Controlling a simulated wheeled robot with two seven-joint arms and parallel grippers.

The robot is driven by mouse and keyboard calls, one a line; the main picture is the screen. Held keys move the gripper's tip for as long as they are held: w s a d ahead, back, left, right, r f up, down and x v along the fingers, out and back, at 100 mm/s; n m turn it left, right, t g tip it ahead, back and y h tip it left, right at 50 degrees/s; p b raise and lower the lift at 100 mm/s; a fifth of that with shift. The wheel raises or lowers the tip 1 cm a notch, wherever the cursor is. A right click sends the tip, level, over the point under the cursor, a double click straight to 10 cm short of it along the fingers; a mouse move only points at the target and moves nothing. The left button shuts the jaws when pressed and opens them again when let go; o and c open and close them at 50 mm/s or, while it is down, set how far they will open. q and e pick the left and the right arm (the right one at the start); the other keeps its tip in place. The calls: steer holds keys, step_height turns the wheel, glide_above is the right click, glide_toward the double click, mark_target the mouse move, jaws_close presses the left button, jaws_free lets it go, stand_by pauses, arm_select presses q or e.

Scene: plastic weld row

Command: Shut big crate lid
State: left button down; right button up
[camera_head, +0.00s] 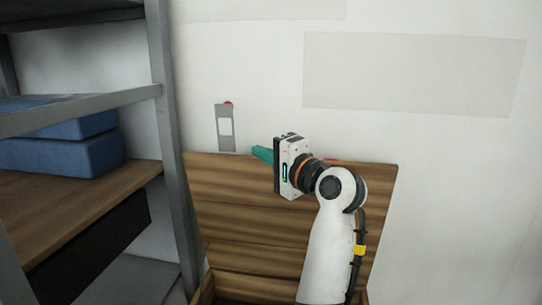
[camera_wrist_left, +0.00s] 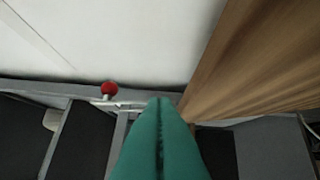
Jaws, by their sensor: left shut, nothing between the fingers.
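The big crate's wooden lid (camera_head: 235,205) stands open, nearly upright, in front of the white wall. Its top edge runs across the middle of the head view. A little of the crate's rim (camera_head: 206,290) shows at the bottom; the rest is out of frame. My left gripper (camera_head: 262,154) is at the lid's top edge, with its teal fingers shut, empty and pointing left. In the left wrist view the shut fingers (camera_wrist_left: 158,102) lie beside the wooden lid (camera_wrist_left: 255,60), which fills the right side. I cannot tell whether they touch it. My right gripper is not in view.
A grey metal shelf (camera_head: 165,120) with blue bins (camera_head: 65,150) stands close at the left. A grey bracket with a red knob (camera_head: 228,103) is on the wall behind the lid; a red knob also shows in the wrist view (camera_wrist_left: 109,88). The right side is bare wall.

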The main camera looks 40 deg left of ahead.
mark_target(244, 156)
arm_select(q)
steer(key=x, duration=0.6)
steer(key=shift+a, duration=0.35)
